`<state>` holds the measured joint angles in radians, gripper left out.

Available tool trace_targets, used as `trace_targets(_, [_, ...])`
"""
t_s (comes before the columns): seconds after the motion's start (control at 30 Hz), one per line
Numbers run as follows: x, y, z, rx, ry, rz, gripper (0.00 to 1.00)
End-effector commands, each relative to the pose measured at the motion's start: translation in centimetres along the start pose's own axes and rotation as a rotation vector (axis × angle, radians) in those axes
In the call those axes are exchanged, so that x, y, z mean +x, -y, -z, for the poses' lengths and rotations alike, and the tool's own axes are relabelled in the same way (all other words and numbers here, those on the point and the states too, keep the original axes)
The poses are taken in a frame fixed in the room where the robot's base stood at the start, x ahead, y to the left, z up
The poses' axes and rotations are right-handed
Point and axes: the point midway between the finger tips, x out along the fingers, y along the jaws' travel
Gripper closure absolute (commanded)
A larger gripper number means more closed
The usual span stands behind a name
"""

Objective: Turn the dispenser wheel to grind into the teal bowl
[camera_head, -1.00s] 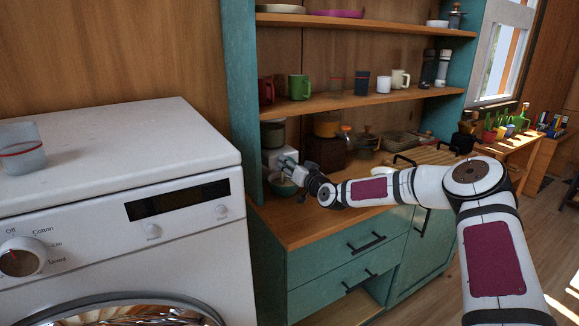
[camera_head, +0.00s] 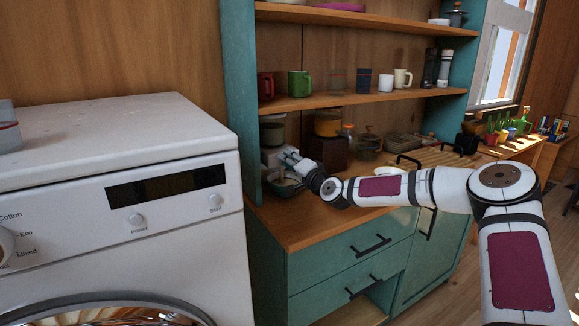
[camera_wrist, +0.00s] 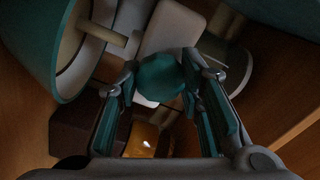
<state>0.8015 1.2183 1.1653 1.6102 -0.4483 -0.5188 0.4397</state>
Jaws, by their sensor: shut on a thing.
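The white dispenser (camera_head: 272,150) stands on the wooden counter at the left end of the shelf unit. In the wrist view its pale body (camera_wrist: 174,28) is behind a teal, faceted wheel (camera_wrist: 160,78). My gripper (camera_head: 287,158) reaches the dispenser's front from the right. In the wrist view my gripper (camera_wrist: 167,82) has its two fingers on either side of the wheel and is shut on it. The teal bowl (camera_head: 284,190) sits below the gripper, partly hidden by it; the wrist view shows its teal side (camera_wrist: 25,35) at upper left. The bowl's contents are unclear.
A white washing machine (camera_head: 120,210) stands left of the counter. A teal upright panel (camera_head: 243,100) is close beside the dispenser. A brown-based grinder (camera_head: 327,150) and jars stand to its right. A shelf (camera_head: 360,100) with mugs hangs above.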

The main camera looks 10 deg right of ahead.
Motion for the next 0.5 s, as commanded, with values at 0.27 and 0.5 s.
trace_targets(0.27, [0.0, -0.09, 0.02, 0.068, -0.001, -0.001, 0.94])
trace_targets(0.5, [-0.01, -0.07, 0.04, 0.076, -0.001, -0.001, 0.94])
